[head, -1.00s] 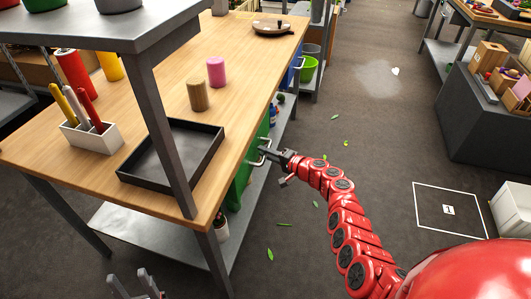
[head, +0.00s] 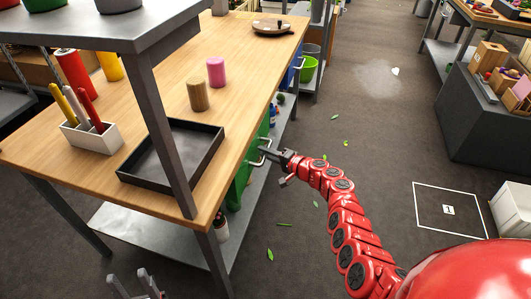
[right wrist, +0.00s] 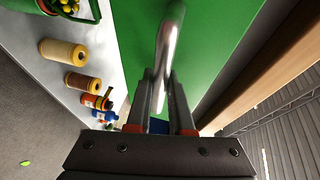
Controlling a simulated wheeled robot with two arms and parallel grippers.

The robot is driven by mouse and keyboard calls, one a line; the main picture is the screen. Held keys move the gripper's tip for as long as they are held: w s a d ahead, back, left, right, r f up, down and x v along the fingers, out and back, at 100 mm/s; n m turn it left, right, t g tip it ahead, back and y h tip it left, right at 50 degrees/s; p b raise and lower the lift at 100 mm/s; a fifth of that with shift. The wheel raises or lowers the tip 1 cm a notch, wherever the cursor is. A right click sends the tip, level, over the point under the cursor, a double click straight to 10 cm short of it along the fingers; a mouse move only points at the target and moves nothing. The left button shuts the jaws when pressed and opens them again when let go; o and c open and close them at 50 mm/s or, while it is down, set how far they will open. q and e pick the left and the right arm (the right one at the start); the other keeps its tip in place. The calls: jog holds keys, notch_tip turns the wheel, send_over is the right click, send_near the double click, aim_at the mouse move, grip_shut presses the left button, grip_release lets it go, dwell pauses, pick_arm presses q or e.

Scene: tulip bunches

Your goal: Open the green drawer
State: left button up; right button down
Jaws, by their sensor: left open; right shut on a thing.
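The green drawer (head: 240,181) is mounted under the wooden tabletop, on the bench's right side. Its green front (right wrist: 215,35) fills the upper middle of the right wrist view. A metal bar handle (right wrist: 170,40) stands out from that front. My right gripper (head: 266,156) is at the drawer front, and its fingers (right wrist: 168,105) are shut on the handle. The drawer front looks about flush with the bench side, though my gripper hides part of it. My left gripper (head: 135,284) is open and empty at the bottom edge of the head view, apart from the drawer.
A grey shelf post (head: 165,130) stands in front. Below are a lower metal shelf (head: 150,235) and bottles. Floor to the right is mostly clear, with scattered leaves.

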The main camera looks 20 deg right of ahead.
jog(key=s+d+b, duration=0.2)
jog(key=s+d, duration=0.4)
jog(key=d, duration=0.4)
jog(key=s+d+b, duration=0.2)
jog(key=s+d, duration=0.5)
jog(key=d, duration=0.2)
jog(key=shift+s+d, duration=0.15)
jog(key=shift+d, duration=0.25)
jog(key=c, duration=1.1)
grip_release()
jog(key=p+v, duration=0.1)
jog(key=v, duration=1.6)
jog(key=shift+s+d+p, duration=0.1)
jog(key=shift+s+p, duration=0.05)
jog(key=shift+p, duration=0.15)
